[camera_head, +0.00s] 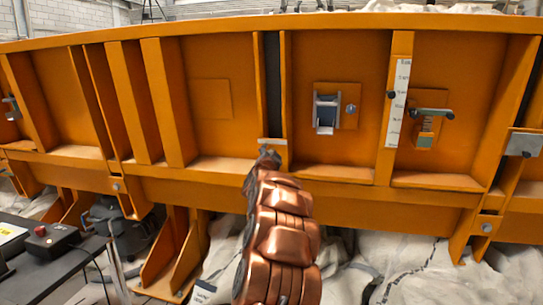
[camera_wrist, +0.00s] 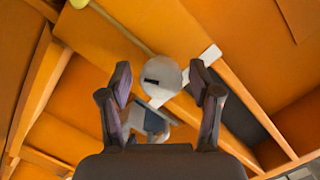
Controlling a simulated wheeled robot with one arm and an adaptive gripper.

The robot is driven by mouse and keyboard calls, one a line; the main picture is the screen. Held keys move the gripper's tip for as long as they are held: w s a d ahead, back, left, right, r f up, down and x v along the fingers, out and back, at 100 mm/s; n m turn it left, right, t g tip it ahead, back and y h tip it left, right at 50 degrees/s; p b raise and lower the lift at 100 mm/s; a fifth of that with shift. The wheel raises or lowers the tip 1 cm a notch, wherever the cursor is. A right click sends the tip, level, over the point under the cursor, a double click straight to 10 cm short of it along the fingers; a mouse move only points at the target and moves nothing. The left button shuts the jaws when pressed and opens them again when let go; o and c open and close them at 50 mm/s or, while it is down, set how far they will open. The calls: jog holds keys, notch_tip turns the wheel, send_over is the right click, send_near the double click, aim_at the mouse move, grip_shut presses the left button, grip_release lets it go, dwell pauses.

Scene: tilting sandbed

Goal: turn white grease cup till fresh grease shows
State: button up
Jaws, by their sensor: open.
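The white grease cup (camera_wrist: 166,71) shows in the wrist view as a round, pale grey-white disc with a short black mark on its face. It is in front of a pale plate on the orange frame. My gripper (camera_wrist: 161,84) is open, with one finger on each side of the cup; a gap shows on both sides, and I cannot tell how far the cup is in depth. In the head view my gripper (camera_head: 268,158) is just below a small pale bracket (camera_head: 272,142), and the cup is hidden there. I cannot make out any grease.
A pale yellow rod or tube (camera_wrist: 118,27) runs to the cup from the upper left. The orange ribbed wall (camera_head: 215,140) bears a latch box (camera_head: 327,112), a white scale strip (camera_head: 398,100) and a handle (camera_head: 431,113). A red button box (camera_head: 42,240) stands lower left.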

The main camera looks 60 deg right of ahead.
jog(key=v, duration=1.2)
jog(key=shift+w, duration=0.15)
dwell(0.3)
